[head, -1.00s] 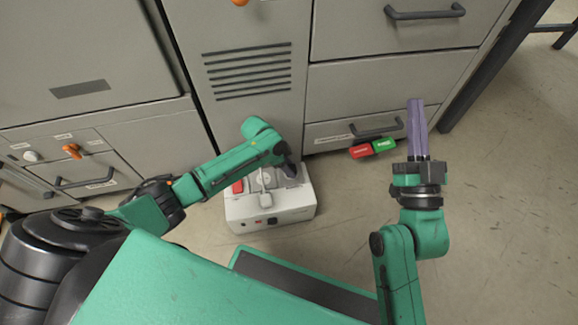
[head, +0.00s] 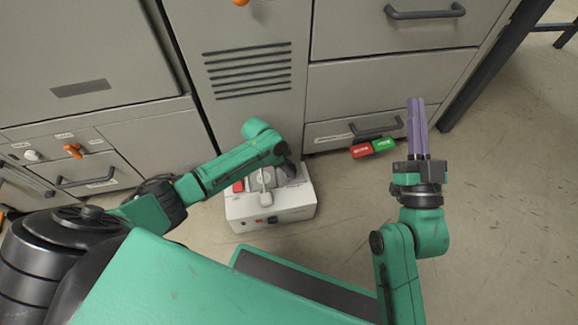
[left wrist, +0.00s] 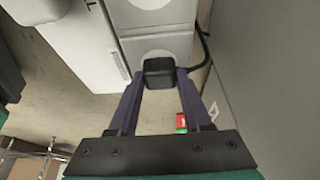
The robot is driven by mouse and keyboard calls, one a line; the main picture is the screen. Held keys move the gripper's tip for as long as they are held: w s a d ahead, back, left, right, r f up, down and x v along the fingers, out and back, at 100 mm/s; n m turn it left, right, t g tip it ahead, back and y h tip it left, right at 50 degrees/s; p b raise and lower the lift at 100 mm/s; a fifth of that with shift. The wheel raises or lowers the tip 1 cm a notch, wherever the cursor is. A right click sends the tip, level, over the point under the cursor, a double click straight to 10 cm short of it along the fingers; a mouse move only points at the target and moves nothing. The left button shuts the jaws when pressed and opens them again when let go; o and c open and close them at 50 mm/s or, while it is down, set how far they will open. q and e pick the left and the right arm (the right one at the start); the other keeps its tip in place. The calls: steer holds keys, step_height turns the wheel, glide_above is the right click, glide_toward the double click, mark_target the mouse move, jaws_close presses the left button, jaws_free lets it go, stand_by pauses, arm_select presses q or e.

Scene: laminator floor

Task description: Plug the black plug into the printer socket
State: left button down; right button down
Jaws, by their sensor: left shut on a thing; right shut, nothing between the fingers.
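The black plug (left wrist: 158,72) is between the fingertips of my left gripper (left wrist: 160,78) in the left wrist view. The gripper is shut on it. The plug sits in front of a rounded pale socket face on a grey-white unit; I cannot tell whether it touches or is inserted. In the head view a white box (head: 268,211) stands on the floor, with a red switch on its top and a small dark inlet in front. My left forearm reaches over it and mostly hides the left fingers. No printer label is readable. My right gripper (head: 416,102) is shut and empty, pointing up at right.
Grey cabinets (head: 262,25) with vents and drawers stand close behind the box. A red and green block (head: 373,148) lies by the bottom drawer. A dark cable (left wrist: 204,48) runs beside the unit in the left wrist view. Floor at right is clear.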

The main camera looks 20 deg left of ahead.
arm_select(q)
steer(key=shift+f, duration=0.15)
jaws_free()
stand_by(0.4)
step_height(320, 180, up, 7)
steer(key=p, duration=0.7)
steer(key=shift+p, duration=0.4)
